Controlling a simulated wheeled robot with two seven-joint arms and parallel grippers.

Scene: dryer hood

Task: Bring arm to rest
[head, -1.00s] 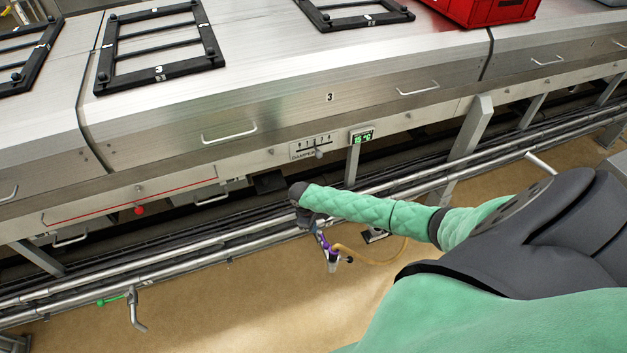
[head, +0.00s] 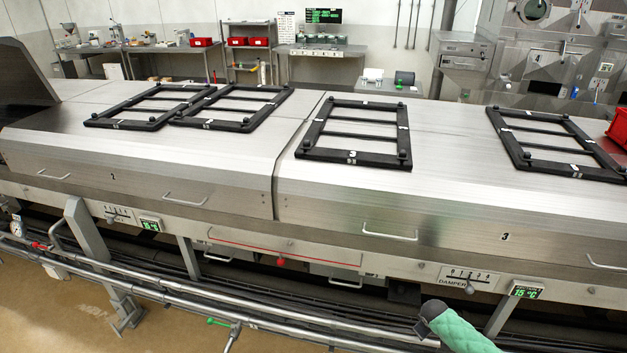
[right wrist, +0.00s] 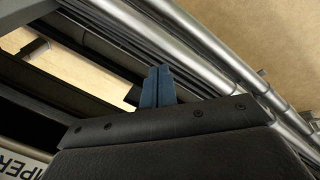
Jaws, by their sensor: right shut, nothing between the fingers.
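My right arm in its green quilted sleeve (head: 462,334) comes in at the bottom right of the head view. Its dark wrist end (head: 432,311) shows below the damper panel (head: 468,278), in front of the pipes. The right gripper's fingers are not clear in the head view. In the right wrist view the blue fingers of my right gripper (right wrist: 156,88) are together and empty, beyond a dark plate, with pipes and dark rails behind. The damper's small lever (head: 470,288) stands apart from the wrist. My left gripper is in neither view.
Steel dryer hoods (head: 350,207) carry several black frames (head: 352,157) on top. A display (head: 525,291) is beside the damper panel. Metal pipes (head: 300,317) run low along the front. A red crate (head: 619,128) is at the right edge. The tan floor (head: 60,310) is clear at lower left.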

